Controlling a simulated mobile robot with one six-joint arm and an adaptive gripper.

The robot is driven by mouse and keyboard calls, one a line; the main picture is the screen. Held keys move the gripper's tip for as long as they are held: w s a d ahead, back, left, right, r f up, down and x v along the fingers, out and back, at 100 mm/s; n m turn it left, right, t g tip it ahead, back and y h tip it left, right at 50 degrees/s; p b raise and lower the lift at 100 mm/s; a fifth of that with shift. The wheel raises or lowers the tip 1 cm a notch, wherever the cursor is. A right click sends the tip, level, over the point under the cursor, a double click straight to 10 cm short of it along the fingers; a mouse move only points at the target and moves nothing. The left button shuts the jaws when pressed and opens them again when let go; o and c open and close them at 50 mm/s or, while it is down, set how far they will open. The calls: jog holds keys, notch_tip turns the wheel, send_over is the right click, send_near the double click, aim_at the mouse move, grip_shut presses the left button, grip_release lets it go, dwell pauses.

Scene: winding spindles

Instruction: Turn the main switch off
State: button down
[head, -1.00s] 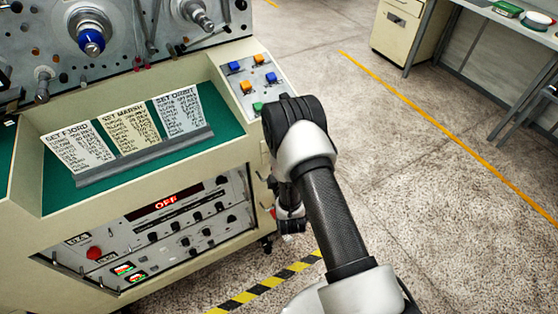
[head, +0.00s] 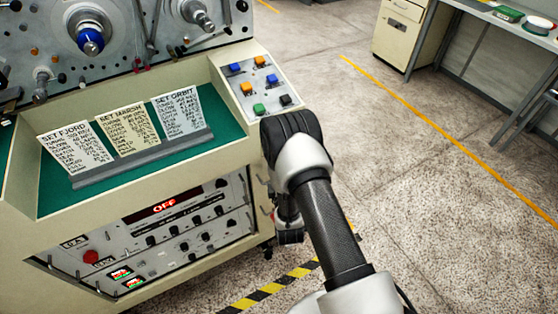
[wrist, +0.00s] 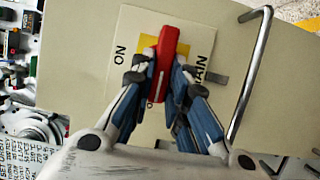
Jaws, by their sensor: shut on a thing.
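The main switch shows in the wrist view as a red handle (wrist: 166,50) on a pale plate (wrist: 207,38) with a yellow patch. The plate reads "ON" on the left, and "MAIN" is partly covered on the right. My gripper (wrist: 163,66) is shut on the red handle, one finger on each side. The handle stands nearly upright in this view, its top tilted slightly right. Its lower end and any other lettering are partly hidden by the fingers. In the head view the switch is hidden, with my arm beside the cabinet's right side.
A metal bar handle (wrist: 247,75) stands out right of the switch plate. In the head view, the cabinet's front display (head: 164,206) reads "OFF". Set cards (head: 128,130) stand on the green top, with coloured buttons (head: 259,85) beyond. Open floor lies right of the cabinet.

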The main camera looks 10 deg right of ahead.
jog(key=c, duration=1.6)
grip_release()
jog(key=shift+o, duration=0.2)
jog(key=shift+s, duration=0.1)
jog(key=s, duration=0.7)
jog(key=shift+a, duration=0.3)
jog(key=shift+s, duration=0.15)
